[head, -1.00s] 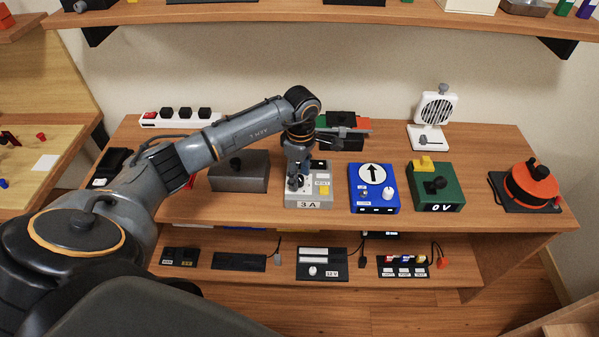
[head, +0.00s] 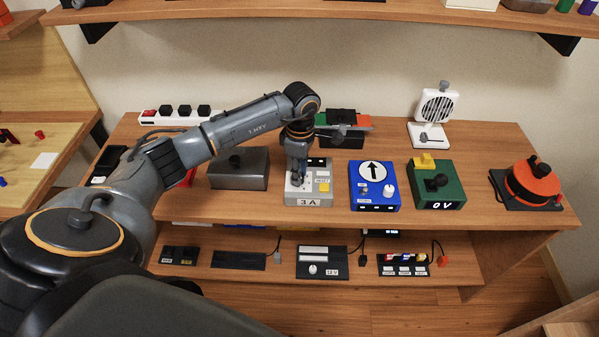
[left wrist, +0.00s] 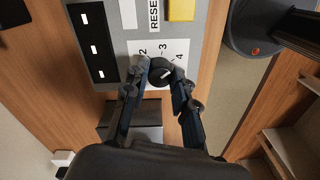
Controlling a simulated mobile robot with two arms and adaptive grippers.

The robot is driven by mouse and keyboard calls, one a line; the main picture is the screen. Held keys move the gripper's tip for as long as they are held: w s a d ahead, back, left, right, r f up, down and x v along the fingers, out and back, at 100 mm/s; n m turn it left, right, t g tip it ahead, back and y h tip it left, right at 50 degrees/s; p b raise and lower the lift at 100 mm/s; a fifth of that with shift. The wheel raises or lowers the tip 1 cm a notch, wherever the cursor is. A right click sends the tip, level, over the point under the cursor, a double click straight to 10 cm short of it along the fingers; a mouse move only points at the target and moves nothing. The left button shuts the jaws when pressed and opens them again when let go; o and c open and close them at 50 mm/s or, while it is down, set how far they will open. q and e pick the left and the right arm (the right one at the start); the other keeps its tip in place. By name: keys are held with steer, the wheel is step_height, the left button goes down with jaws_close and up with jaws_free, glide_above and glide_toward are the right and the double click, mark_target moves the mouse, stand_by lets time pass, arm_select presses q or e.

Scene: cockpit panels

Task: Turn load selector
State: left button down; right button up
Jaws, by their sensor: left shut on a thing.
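The load selector is a dark round knob (left wrist: 160,72) on a grey box (head: 304,191) marked "3 A" on its front. In the left wrist view, the numbers 2, 3 and 4 are printed around the knob, and a small pale mark shows on its top. My left gripper (head: 298,181) comes down on the box from above. In the left wrist view its two fingers (left wrist: 161,75) are closed on both sides of the knob. In the head view the fingers largely hide the knob. My right gripper is not in view.
The box also carries a yellow button (left wrist: 181,9) beside a "RESET" label and a dark strip (left wrist: 94,42) with white marks. A blue box (head: 374,188) stands to the right and a dark grey box (head: 239,170) to the left. A green box (head: 436,185) is farther right.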

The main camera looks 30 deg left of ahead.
arm_select(q)
steer(key=n+b, duration=0.1)
steer(key=n, duration=0.3)
steer(key=shift+a+n+b, duration=0.1)
steer(key=shift+n+b, duration=0.45)
steer(key=shift+n, duration=1.55)
steer(key=c, duration=1.1)
jaws_free()
steer(key=shift+o, duration=0.2)
steer(key=shift+r, duration=0.1)
step_height(320, 180, up, 12)
steer(key=shift+w+a, duration=0.15)
